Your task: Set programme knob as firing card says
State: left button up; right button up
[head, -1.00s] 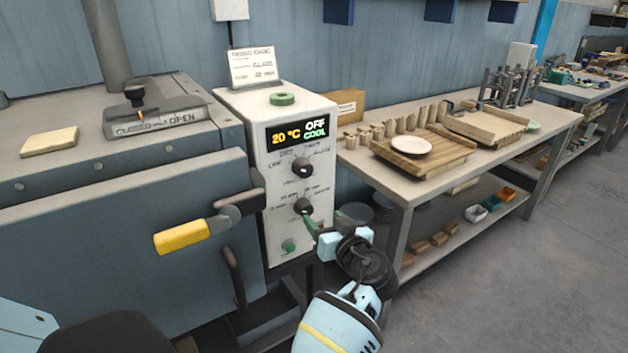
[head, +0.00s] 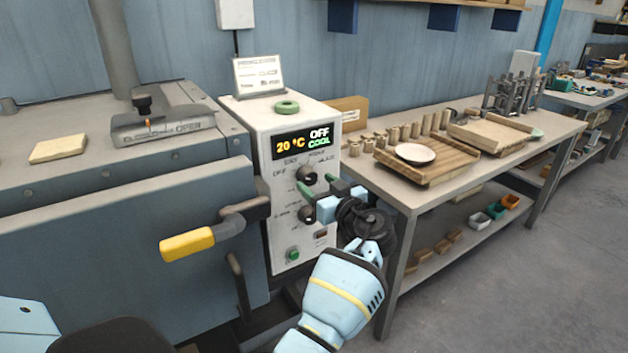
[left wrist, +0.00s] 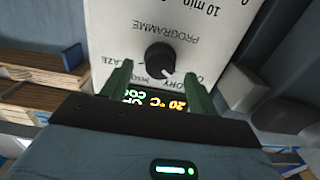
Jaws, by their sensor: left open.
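The firing card (head: 258,75) stands on top of the white control box (head: 260,125); its print is too blurred to read surely. The display (head: 303,142) reads 20 °C, OFF, COOL. The black programme knob (head: 307,174) is below it; a second black knob (head: 306,214) is lower. My left gripper (head: 318,187) is open in front of the panel. In the left wrist view the panel is upside down; its fingers (left wrist: 158,76) lie either side of the programme knob (left wrist: 160,58), apart from it. The knob's white mark points lower right there. My right gripper is not in view.
A kiln-like chest with a yellow-gripped handle (head: 188,243) stands left of the box. A green button (head: 292,254) is low on the panel. A green ring (head: 286,107) lies on the box. A workbench (head: 400,190) with wooden pieces stands at right; floor beyond is clear.

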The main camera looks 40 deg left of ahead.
pick_arm(q)
jog(key=shift+x, duration=0.9)
jog(key=shift+c, duration=0.2)
jog(key=c, duration=1)
jog(key=shift+o, duration=0.2)
